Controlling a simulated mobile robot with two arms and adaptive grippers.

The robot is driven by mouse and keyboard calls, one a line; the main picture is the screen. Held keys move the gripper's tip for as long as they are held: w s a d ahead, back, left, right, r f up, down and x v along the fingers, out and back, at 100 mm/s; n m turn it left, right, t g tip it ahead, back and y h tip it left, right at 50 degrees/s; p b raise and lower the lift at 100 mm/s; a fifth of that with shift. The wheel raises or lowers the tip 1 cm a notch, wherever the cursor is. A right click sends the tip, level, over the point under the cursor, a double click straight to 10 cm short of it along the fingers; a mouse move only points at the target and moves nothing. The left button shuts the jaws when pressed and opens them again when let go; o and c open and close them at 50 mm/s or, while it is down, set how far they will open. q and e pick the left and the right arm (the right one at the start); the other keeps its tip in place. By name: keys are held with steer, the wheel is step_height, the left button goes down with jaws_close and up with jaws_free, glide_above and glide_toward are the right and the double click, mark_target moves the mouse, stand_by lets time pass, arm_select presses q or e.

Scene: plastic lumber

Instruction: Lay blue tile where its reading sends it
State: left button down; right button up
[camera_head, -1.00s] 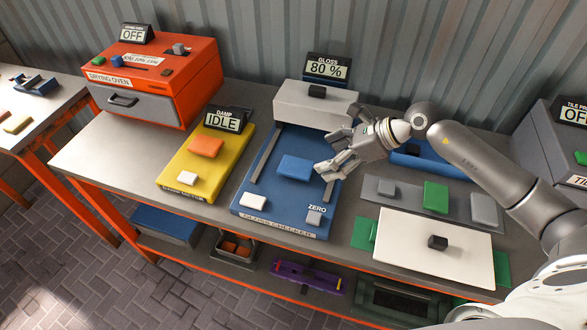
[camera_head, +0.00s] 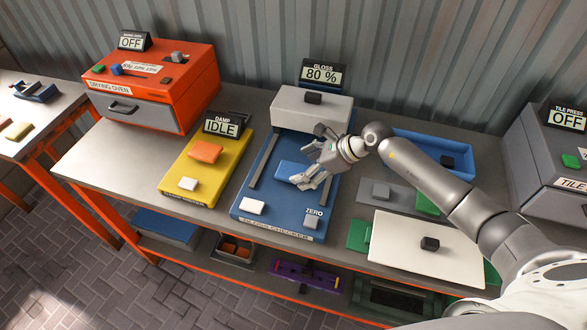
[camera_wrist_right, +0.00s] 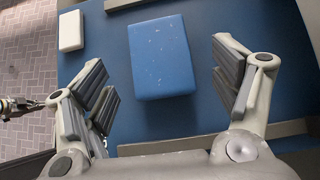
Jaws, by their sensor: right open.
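The blue tile (camera_head: 290,171) lies on the blue gloss checker (camera_head: 262,213), between its two grey rails. The gloss display (camera_head: 322,74) reads 80 %. My right gripper (camera_head: 305,164) is at the tile's right side in the head view and hides part of it. In the right wrist view my right gripper (camera_wrist_right: 163,82) is open and empty, its fingers apart on either side of the blue tile (camera_wrist_right: 160,55). My left gripper does not show in the head view.
A yellow damp station (camera_head: 176,170) holds an orange tile; its display reads IDLE. An orange drying oven (camera_head: 180,75) stands at the left, a tile press (camera_head: 545,160) at the right.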

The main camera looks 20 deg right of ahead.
mark_target(293, 173)
steer(key=shift+x, duration=1.25)
steer(key=shift+r, duration=0.1)
steer(key=c, duration=1.2)
steer(key=shift+r, duration=0.15)
